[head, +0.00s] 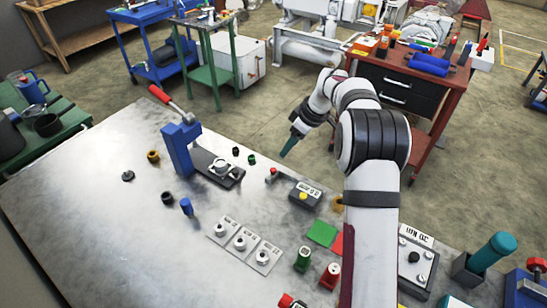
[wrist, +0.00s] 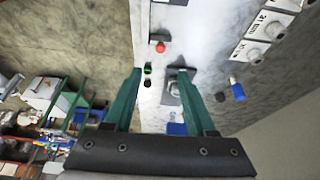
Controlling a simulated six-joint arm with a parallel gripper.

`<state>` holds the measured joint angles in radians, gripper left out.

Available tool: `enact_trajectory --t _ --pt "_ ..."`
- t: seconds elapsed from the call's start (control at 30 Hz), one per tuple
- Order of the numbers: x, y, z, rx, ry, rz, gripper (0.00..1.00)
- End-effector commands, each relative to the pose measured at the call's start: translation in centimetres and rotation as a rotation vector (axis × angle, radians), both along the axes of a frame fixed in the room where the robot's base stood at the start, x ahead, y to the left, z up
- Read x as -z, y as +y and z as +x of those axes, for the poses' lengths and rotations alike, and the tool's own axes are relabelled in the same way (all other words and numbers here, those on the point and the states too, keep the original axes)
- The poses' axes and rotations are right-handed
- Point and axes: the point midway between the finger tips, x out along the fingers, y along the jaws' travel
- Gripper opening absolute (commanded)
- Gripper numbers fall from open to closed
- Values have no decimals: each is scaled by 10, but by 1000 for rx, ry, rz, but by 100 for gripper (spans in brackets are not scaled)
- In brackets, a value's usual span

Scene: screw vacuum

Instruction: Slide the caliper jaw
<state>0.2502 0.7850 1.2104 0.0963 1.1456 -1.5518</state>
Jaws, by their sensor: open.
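No part is plainly recognisable as a caliper. A small dark box (head: 305,194) with a white label and yellow button is in the head view, right of the table's middle. A red-topped piece (head: 271,175) stands at its left end, and its red top (wrist: 160,47) shows ahead of the fingertips in the wrist view. My gripper (head: 289,148) has teal fingers and hangs in the air by the table's far edge, above and right of the red-topped piece. In the wrist view my gripper (wrist: 159,72) is open, with nothing held between the fingers.
A blue lever press (head: 178,150) stands left on the metal table (head: 75,205). The left table area is mostly clear.

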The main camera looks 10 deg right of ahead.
Motion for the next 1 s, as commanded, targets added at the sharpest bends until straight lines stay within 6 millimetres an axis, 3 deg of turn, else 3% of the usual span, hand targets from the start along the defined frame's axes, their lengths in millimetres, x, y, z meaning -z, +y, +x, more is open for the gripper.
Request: enact_trajectory --t 0.2,0.4,0.8,0.87,1.0 --pt "64 20 17 -1 6 1 56" --pt "101 31 29 1 3 0 56" --pt "113 34 33 3 2 0 56" --pt "113 34 33 3 2 0 49" --pt "113 34 33 2 2 1 24"
